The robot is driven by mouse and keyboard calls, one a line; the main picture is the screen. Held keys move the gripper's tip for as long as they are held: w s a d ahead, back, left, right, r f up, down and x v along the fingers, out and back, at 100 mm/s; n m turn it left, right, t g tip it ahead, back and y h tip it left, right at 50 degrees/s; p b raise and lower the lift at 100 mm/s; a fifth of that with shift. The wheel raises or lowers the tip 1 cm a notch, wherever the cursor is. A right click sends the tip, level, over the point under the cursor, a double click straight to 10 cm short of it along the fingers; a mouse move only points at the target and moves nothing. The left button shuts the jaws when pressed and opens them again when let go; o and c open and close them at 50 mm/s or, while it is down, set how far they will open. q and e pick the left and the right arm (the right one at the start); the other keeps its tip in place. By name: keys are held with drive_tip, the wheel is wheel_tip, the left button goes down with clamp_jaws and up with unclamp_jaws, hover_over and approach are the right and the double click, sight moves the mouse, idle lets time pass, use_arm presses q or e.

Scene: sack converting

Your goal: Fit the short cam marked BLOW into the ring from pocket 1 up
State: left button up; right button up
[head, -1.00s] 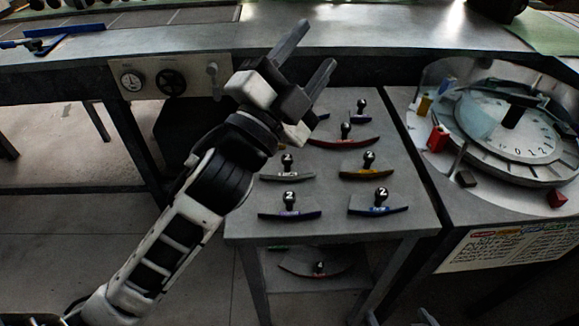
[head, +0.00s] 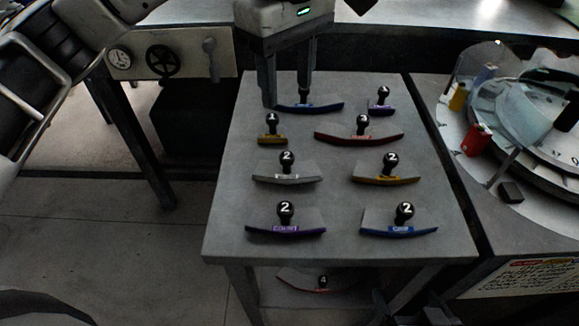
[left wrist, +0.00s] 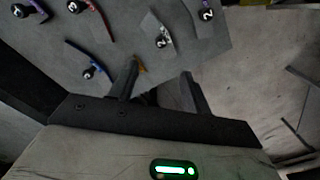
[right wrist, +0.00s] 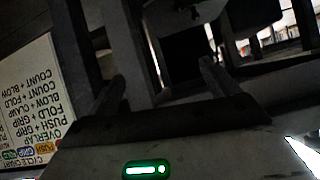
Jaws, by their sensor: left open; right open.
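My left gripper (head: 286,100) points down, open, over the back-left of the cam table, fingers at the blue cam (head: 325,107) and above the short yellow cam (head: 272,140). In the left wrist view its fingers (left wrist: 158,72) are apart, with a yellow cam (left wrist: 141,66) partly hidden behind one. Another short cam, purple (head: 380,111), sits at the back right. I cannot read BLOW on any cam. The ring (head: 515,165) lies on the round machine at the right, partly out of view; its pocket numbers are unclear. My right gripper (right wrist: 162,72) is open and empty, below table height.
Longer cams stand around: red (head: 358,137), grey (head: 288,178), yellow (head: 386,178), purple (head: 286,230) and blue (head: 400,231). A red cam (head: 318,284) lies on the lower shelf. A red block (head: 477,140) stands on the machine. A gauge panel (head: 170,55) is behind.

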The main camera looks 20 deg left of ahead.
use_arm(q)
approach(286, 154)
wheel_tip(286, 154, down, 5)
drive_tip(key=shift+s+d+f, duration=0.1)
drive_tip(key=shift+d+f, duration=0.05)
drive_tip(key=shift+f, duration=0.05)
drive_tip(key=shift+f+p, duration=0.75)
drive_tip(key=shift+f, duration=1.95)
clamp_jaws()
